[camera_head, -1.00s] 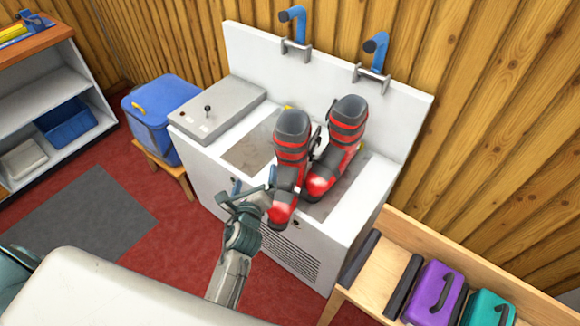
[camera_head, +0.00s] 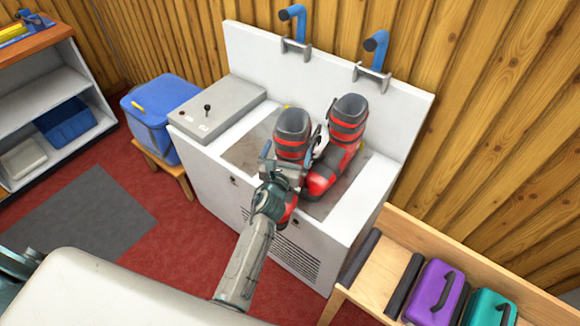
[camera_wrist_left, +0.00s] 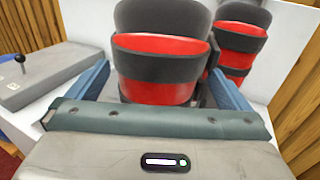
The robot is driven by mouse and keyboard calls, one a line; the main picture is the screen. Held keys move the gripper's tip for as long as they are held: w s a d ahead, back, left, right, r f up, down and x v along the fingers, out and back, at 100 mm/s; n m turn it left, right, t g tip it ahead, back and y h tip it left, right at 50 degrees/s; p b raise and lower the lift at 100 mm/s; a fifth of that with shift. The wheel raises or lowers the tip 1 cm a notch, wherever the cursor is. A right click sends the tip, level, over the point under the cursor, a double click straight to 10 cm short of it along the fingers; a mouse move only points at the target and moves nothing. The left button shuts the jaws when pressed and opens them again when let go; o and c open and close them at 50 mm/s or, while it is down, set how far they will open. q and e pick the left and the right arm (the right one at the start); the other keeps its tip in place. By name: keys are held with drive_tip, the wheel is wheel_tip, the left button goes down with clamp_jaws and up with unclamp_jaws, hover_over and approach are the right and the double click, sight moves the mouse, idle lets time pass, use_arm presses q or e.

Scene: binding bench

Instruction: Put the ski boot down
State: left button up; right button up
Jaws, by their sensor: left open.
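Two black-and-red ski boots stand upright side by side on the bench's grey top. The left boot (camera_head: 293,131) is the nearer one, and its lower part is mostly hidden behind my gripper. The right boot (camera_head: 346,125) is close beside it. My left gripper (camera_head: 285,163) is open at the left boot. In the left wrist view the blue fingers of this gripper (camera_wrist_left: 160,86) lie on either side of the left boot's shaft (camera_wrist_left: 163,50). The right boot (camera_wrist_left: 240,38) shows behind it. My right gripper is out of view.
The white binding bench (camera_head: 213,170) has a grey control box (camera_head: 222,103) with a lever at its left and two blue handles (camera_head: 292,22) on its back panel. A blue cooler (camera_head: 155,115) stands left. A wooden rack (camera_head: 405,235) with purple and teal cases stands right.

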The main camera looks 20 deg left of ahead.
use_arm(q)
drive_tip(key=w, duration=0.3)
drive_tip(key=shift+w+a+f, duration=0.15)
drive_tip(key=shift+w, duration=0.05)
drive_tip(key=shift+s, duration=0.15)
drive_tip(key=shift+c, duration=0.4)
drive_tip(key=c, duration=1.4)
drive_tip(key=shift+r, duration=0.2)
drive_tip(key=shift+c, duration=1.3)
drive_tip(key=shift+r, duration=0.1)
